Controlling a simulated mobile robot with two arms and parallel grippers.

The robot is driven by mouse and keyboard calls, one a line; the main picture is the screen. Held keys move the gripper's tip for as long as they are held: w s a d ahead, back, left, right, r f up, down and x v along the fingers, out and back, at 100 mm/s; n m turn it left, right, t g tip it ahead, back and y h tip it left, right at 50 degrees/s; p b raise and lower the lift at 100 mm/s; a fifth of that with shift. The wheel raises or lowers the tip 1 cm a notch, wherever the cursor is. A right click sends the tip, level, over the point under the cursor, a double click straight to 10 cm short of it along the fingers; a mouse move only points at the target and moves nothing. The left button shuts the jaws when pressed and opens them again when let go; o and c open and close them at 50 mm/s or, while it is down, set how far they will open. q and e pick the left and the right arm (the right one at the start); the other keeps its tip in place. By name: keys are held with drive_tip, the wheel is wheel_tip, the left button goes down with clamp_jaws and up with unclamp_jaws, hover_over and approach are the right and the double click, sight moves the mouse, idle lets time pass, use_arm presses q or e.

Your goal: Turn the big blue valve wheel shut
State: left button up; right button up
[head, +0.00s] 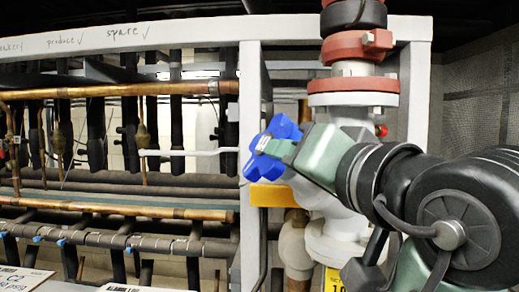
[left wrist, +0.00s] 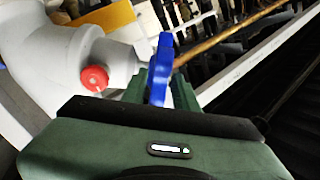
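The big blue valve wheel (head: 262,171) is on the side of the white valve body (head: 345,217), left of the thick vertical pipe in the head view. My left gripper (head: 281,147) reaches it from the right, with its green fingers at the wheel's upper part. In the left wrist view the wheel (left wrist: 161,64) shows edge-on between the two fingers (left wrist: 160,92), which lie close against both its sides. The gripper looks shut on the wheel. Part of the wheel is hidden behind the fingers. My right gripper is not in view.
A light grey frame post (head: 250,100) stands just left of the wheel. A yellow block (head: 270,195) is right below it. A red cap (left wrist: 95,78) sticks out of the valve body near the gripper. Copper pipes (head: 120,90) fill the rack on the left.

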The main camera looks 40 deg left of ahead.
use_arm(q)
drive_tip(key=shift+w+a+r+p, duration=0.25)
drive_tip(key=shift+w+a+p, duration=0.2)
drive_tip(key=shift+a+p, duration=0.15)
drive_tip(key=p+x, duration=0.2)
drive_tip(key=x, duration=0.3)
drive_tip(key=shift+a+f+p, duration=0.1)
drive_tip(key=shift+a+p, duration=0.15)
drive_tip(key=shift+p, duration=0.1)
drive_tip(key=shift+w+a+f, duration=0.1)
drive_tip(key=shift+w+a, duration=0.05)
drive_tip(key=shift+d, duration=0.25)
drive_tip(key=shift+c, duration=0.6)
clamp_jaws()
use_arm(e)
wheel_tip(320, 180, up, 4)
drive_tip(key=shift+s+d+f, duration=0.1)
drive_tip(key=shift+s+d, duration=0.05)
